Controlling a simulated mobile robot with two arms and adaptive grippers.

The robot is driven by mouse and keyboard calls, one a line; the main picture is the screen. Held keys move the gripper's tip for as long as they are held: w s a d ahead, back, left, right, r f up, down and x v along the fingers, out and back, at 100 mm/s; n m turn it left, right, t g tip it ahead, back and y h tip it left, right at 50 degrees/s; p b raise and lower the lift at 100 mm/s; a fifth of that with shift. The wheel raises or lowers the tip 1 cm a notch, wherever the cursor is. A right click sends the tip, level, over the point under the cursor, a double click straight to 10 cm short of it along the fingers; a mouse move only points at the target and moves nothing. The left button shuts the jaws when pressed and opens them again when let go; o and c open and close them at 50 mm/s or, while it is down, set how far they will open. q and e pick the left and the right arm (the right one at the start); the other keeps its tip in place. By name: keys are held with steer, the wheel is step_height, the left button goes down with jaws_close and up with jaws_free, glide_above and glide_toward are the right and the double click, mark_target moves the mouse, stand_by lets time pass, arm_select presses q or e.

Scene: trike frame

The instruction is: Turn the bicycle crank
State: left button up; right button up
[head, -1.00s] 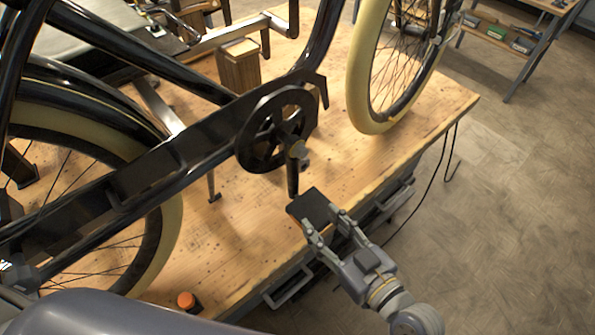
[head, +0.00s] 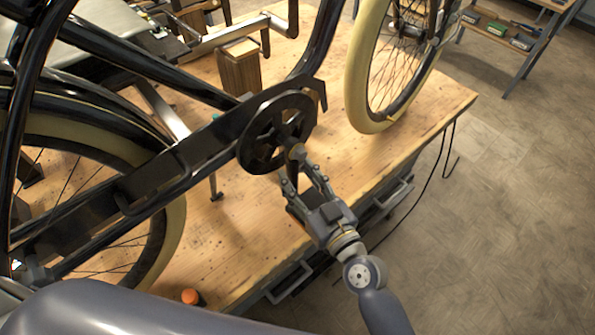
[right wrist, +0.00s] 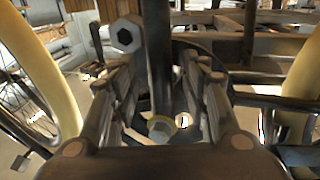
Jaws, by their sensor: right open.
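The bicycle crank (head: 296,152) sits at the centre of the black chainring (head: 258,152) in the head view, with its arm pointing down. My right gripper (head: 300,174) is just below the crank's hub, fingers open and spread on either side of the crank arm. In the right wrist view the dark crank arm (right wrist: 158,60) stands upright between the two open fingers. I cannot tell if either finger touches it. The gripper largely hides the pedal and lower crank arm in the head view. My left gripper is not in view.
The bike frame stands over a wooden workbench (head: 225,245), with the cream-tyred front wheel (head: 365,90) at right and the rear wheel (head: 165,240) at left. A wooden block (head: 240,68) and a small orange-topped item (head: 190,296) are on the bench. Open floor lies to the right.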

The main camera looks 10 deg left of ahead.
steer(key=shift+w+a, duration=0.35)
steer(key=shift+w, duration=0.05)
jaws_close()
steer(key=shift+w+d+f+n+b, duration=0.2)
steer(key=shift+w+d+n+b, duration=0.15)
steer(key=shift+n+b, duration=0.4)
steer(key=shift+w+d+r+n+b, duration=0.25)
steer(key=shift+w+n+b, duration=0.1)
steer(key=shift+n, duration=0.3)
